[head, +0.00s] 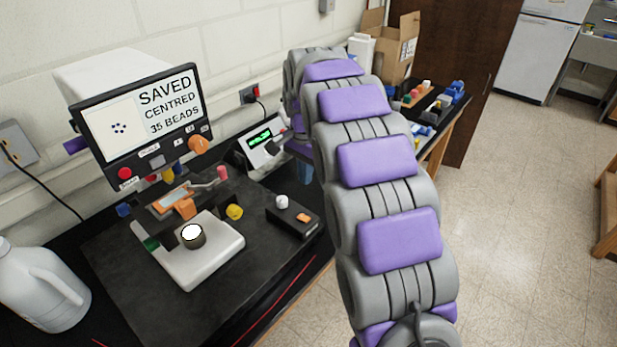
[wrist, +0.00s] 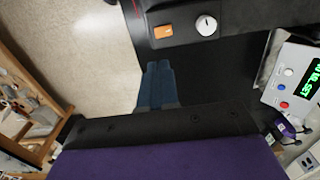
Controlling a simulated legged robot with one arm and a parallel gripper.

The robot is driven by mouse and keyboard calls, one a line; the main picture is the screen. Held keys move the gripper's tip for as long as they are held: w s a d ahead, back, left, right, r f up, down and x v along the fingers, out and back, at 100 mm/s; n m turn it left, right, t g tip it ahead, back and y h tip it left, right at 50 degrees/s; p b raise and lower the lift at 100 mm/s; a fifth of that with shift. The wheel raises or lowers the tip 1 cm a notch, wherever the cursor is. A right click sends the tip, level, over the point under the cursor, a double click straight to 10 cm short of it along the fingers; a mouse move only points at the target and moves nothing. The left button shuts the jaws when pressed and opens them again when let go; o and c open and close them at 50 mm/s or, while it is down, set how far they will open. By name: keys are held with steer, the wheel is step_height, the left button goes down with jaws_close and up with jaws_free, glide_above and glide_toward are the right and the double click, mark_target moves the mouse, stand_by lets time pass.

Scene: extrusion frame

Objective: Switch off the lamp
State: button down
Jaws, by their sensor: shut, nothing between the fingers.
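A small black control box (head: 292,216) with a white knob (head: 282,201) and an orange rocker switch (head: 303,218) sits on the dark bench mat. The wrist view shows the same box (wrist: 183,12) at the top, with its orange switch (wrist: 163,31) and white knob (wrist: 207,25). A round light (head: 192,232) on the white-based instrument glows bright white. My gripper (wrist: 158,68) has blue fingers, shut and empty, apart from the box. In the head view the gripper (head: 305,173) is partly hidden behind my arm, beyond the box.
A monitor (head: 145,112) reading "SAVED CENTRED 35 BEADS" stands above the instrument. A meter with a green display (head: 260,140) stands behind the box. A white jug (head: 42,288) is at the left. Cluttered trays (head: 425,100) are at the back right.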

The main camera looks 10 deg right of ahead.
mark_target(306, 218)
steer(key=shift+g+h, duration=0.4)
steer(key=shift+g, duration=0.2)
steer(key=f+b, duration=0.1)
steer(key=f, duration=0.3)
steer(key=f+b, duration=0.1)
steer(key=f, duration=0.3)
steer(key=f+b, duration=0.1)
steer(key=f, duration=0.4)
steer(key=shift+w+a, duration=0.1)
steer(key=shift+a, duration=0.2)
steer(key=shift+d+f, duration=0.15)
steer(key=shift+f, duration=0.25)
